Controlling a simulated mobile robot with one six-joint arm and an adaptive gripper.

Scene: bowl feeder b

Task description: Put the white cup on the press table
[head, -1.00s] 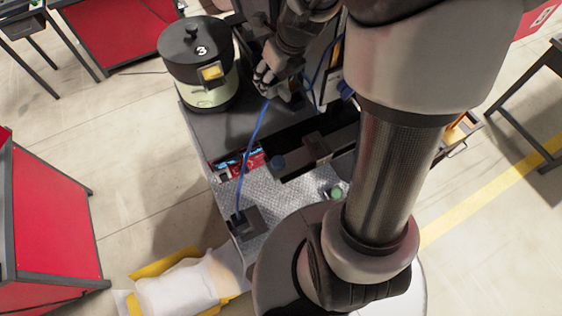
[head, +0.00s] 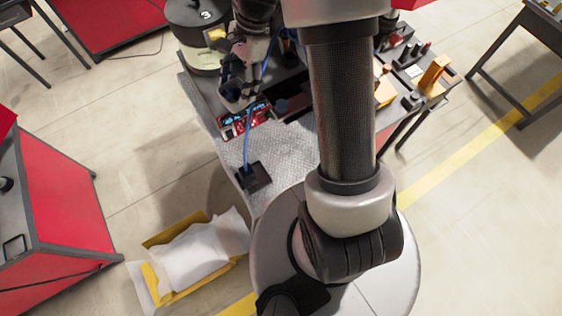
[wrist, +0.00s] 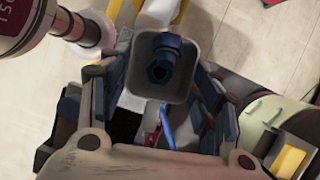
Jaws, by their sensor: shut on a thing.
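In the wrist view, a pale grey-white square-mouthed cup (wrist: 142,88) sits between the fingers of my gripper (wrist: 163,80). The fingers are shut on its sides, and a dark blue hexagonal part (wrist: 160,68) shows inside it. In the head view, my gripper (head: 238,94) is above the grey work table (head: 285,145), near a red and blue display unit (head: 243,120). I cannot tell which surface is the press table.
A black bowl feeder marked 3 (head: 198,32) stands at the table's back left. A black block with a blue cable (head: 252,177) is near the front edge. Orange fixtures (head: 432,73) are at right. A red cabinet (head: 60,200) stands left.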

